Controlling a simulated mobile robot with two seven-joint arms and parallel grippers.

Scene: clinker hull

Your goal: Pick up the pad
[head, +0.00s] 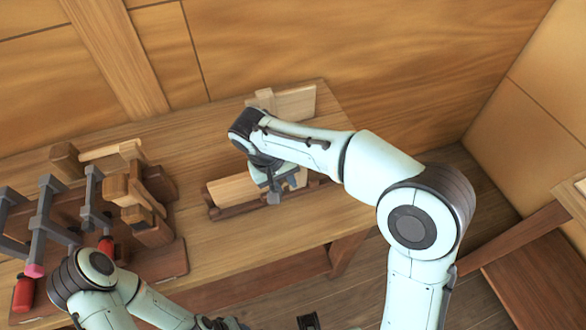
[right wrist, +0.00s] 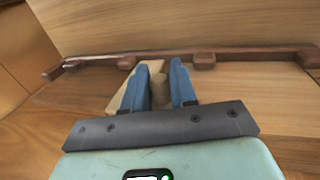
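A light wooden piece (head: 234,189), which I take for the pad, lies along the dark wooden rack (head: 230,210) on the bench. My right gripper (head: 277,190) is low over its right part and hides some of it. In the right wrist view, the two blue fingers (right wrist: 160,88) stand apart, with a light wooden part (right wrist: 156,70) between them. I cannot tell whether the fingers press on it. More light wood shows left of the left finger. My left arm is folded at the bottom left of the head view, and its fingertips cannot be made out clearly.
Grey clamps (head: 45,200) with red handles and several wooden blocks (head: 140,210) stand on the bench at left. A flat light board (head: 295,103) is at the back by the wooden wall (head: 330,40). The bench's right end (head: 345,200) is clear.

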